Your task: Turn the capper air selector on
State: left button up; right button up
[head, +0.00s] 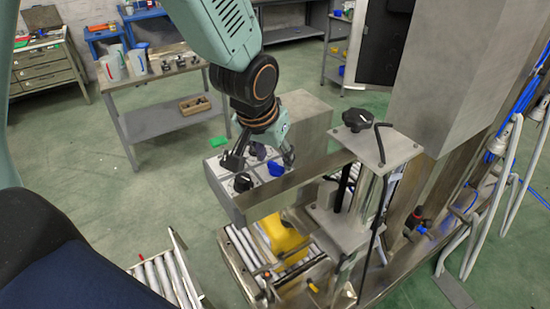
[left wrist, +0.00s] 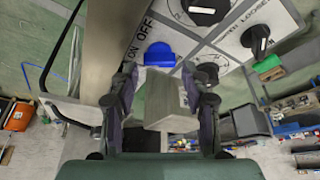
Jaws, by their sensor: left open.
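The capper air selector looks to be the blue knob (head: 276,169) on the grey panel (head: 216,183) of the capper. In the left wrist view the blue knob (left wrist: 160,55) sits beside the printed words ON and OFF. My left gripper (head: 260,158) is open above the panel, close to the blue knob. In the left wrist view its two fingers (left wrist: 160,78) are spread, with the blue knob just beyond the tips, between them in the picture. I see no contact. The knob's pointer direction is hard to tell. My right gripper is not in view.
Black knobs (head: 242,182) share the panel, and two more black knobs (left wrist: 207,10) show close by in the wrist view. A steel bar runs along the panel's edge beside the gripper. A large black knob (head: 357,120) tops the capper frame. A roller conveyor (head: 240,248) lies below.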

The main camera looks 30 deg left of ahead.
pick_arm(q)
jog(key=v, duration=0.5)
jog(key=shift+s+r, duration=0.25)
jog(key=shift+r, duration=0.05)
jog(key=shift+w, duration=0.1)
jog(key=shift+s, duration=0.2)
